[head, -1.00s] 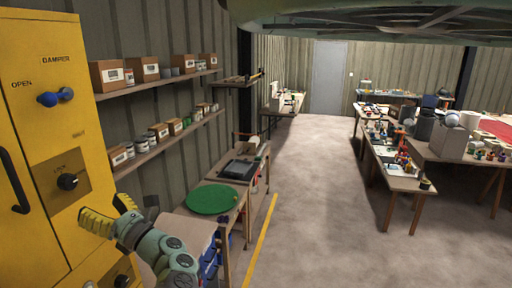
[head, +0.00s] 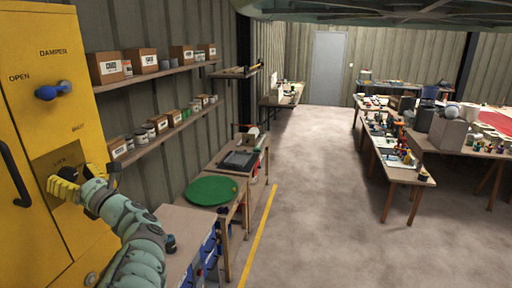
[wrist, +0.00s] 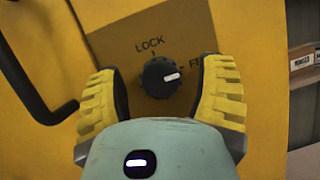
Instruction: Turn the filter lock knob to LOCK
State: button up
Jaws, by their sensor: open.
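The filter lock knob (wrist: 161,77) is a round black knob with a white pointer mark, on a tan plate (wrist: 192,28) of the yellow cabinet. In the wrist view its white mark points right, roughly toward the partly hidden label starting with "F". The label "LOCK" sits above the knob. My gripper (wrist: 162,95) is open, with one yellow finger on each side of the knob and gaps showing between. In the head view my gripper (head: 66,184) is in front of the plate and hides the knob.
A blue damper handle (head: 54,91) sticks out of the cabinet above my gripper. A black door handle (head: 16,175) is at the left. Shelves with boxes (head: 108,68) line the wall to the right. A bench with a green disc (head: 211,190) stands beyond.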

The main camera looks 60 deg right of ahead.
jog(key=shift+w+a, duration=0.1)
jog(key=shift+w, duration=0.05)
jog(key=c, duration=1.2)
jog(key=shift+o, duration=0.2)
